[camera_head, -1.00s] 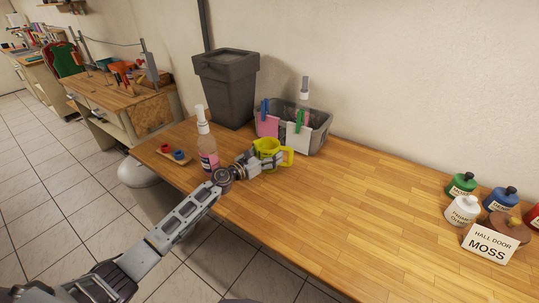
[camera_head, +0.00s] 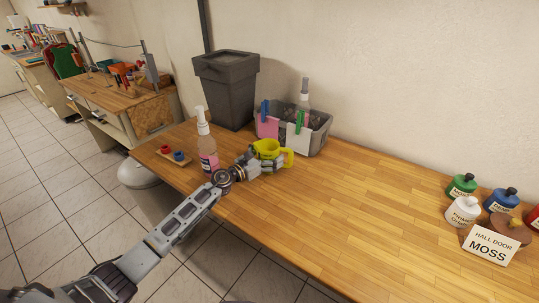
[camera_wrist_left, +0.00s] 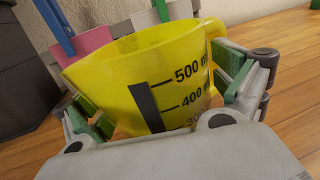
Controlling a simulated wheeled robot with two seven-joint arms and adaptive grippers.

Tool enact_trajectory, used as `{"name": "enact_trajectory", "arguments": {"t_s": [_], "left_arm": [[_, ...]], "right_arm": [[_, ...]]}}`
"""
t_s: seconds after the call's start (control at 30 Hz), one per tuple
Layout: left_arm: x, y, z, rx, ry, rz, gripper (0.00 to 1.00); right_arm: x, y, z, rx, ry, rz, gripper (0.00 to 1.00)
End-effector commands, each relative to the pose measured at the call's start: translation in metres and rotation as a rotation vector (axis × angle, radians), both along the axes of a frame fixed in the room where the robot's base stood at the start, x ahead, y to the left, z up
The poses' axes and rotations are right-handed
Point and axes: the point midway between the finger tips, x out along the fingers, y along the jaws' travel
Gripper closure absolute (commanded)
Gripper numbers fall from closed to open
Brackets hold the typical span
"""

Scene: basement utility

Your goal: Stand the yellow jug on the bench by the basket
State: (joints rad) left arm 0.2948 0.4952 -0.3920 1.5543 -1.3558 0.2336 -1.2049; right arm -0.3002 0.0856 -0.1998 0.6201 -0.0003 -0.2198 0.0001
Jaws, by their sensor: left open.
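The yellow jug (camera_head: 268,148) stands upright on the wooden bench (camera_head: 330,206), just in front of the grey basket (camera_head: 319,137). Its handle points right in the head view. In the left wrist view the jug (camera_wrist_left: 150,75) shows black measuring marks and fills the space between the fingers. My left gripper (camera_head: 259,161) is around the jug from the front, its fingers open on either side. The gripper (camera_wrist_left: 160,112) also shows in the left wrist view, with green pads beside the jug. The jug's base is hidden there. My right gripper is not in view.
A spray bottle (camera_head: 207,145) stands left of my left gripper, near a small tray with red and blue items (camera_head: 172,155). A dark bin (camera_head: 226,88) stands behind. Paint bottles (camera_head: 461,210) and a sign (camera_head: 490,244) are at the right. The bench middle is clear.

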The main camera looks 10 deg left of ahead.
Motion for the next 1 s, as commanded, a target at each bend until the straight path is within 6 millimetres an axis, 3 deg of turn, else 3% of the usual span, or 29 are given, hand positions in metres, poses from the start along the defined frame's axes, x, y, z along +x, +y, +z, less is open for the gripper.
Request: {"name": "enact_trajectory", "arguments": {"t_s": [0.27, 0.67, 1.0], "left_arm": [[-0.003, 0.002, 0.002, 0.001, 0.000, 0.000, 0.04], [-0.033, 0.021, 0.001, 0.000, 0.001, 0.001, 0.04], [-0.058, 0.037, 0.001, 0.001, 0.001, 0.001, 0.04]], "right_arm": [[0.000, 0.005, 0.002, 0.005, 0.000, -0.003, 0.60], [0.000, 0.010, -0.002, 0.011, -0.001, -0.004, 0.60], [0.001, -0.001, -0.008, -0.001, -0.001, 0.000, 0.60]]}}
